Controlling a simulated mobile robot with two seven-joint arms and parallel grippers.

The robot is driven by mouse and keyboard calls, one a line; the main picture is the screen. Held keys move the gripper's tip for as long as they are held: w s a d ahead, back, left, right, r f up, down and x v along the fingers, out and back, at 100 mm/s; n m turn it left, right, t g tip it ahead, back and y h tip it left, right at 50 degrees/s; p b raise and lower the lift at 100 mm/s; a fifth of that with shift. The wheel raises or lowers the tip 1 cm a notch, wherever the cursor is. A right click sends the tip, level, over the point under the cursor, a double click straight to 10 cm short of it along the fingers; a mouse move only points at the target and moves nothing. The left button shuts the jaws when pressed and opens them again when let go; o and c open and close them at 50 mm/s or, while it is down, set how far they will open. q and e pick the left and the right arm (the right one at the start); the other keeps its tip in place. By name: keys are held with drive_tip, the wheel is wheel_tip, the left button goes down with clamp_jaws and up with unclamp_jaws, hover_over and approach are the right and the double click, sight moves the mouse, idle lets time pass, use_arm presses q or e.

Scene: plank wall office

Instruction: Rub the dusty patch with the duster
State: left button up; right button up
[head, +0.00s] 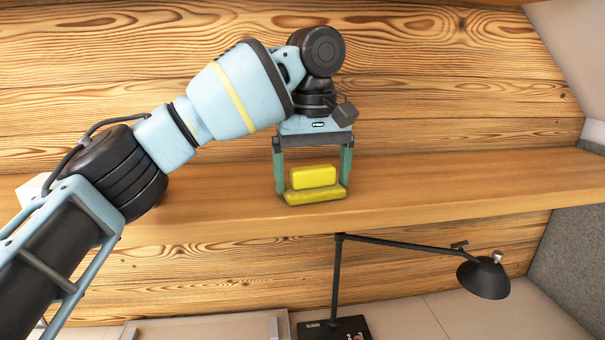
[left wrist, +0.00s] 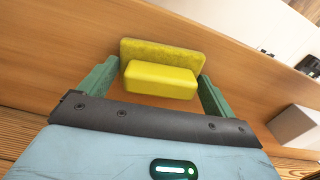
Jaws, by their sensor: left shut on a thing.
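The duster (head: 314,177) has a bright yellow block on top and a wider, darker yellow-green pad beneath. My left gripper (head: 313,188) points down with its green fingers on either side of the duster, shut on it. The left wrist view also shows the duster (left wrist: 161,80) between the two fingers (left wrist: 160,88). The duster is at the wooden shelf (head: 440,190); I cannot tell whether its pad touches the shelf or hangs just above. I cannot make out a dusty patch in either view. My right gripper is not in view.
A plank wall (head: 450,90) rises behind the shelf. A white box (left wrist: 292,124) shows at the right of the left wrist view. Below the shelf are a black desk lamp (head: 484,278) and a tray-like panel (head: 205,328). The shelf right of the duster is clear.

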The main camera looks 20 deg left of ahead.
sight(257, 199)
use_arm(q)
drive_tip(key=shift+w+d, duration=0.25)
drive_tip(key=shift+d, duration=0.25)
drive_tip(key=shift+w+d, duration=0.2)
drive_tip(key=shift+d, duration=0.25)
drive_tip(key=shift+a+f, duration=0.1)
drive_tip(key=shift+a, duration=0.05)
drive_tip(key=shift+s+a, duration=0.45)
drive_tip(key=shift+a, duration=0.4)
drive_tip(key=shift+s+a, duration=0.4)
drive_tip(key=shift+a, duration=0.4)
drive_tip(key=shift+a, duration=0.15)
drive_tip(key=shift+s+a, duration=0.45)
drive_tip(key=shift+a, duration=0.35)
drive_tip(key=shift+s+a, duration=0.4)
drive_tip(key=shift+a, duration=0.4)
drive_tip(key=shift+a, duration=0.2)
drive_tip(key=shift+s+a+f, duration=0.1)
drive_tip(key=shift+s+a, duration=0.3)
drive_tip(key=shift+a, duration=0.35)
drive_tip(key=shift+s+a+f, duration=0.1)
drive_tip(key=shift+s+a, duration=0.3)
drive_tip(key=shift+a, duration=0.3)
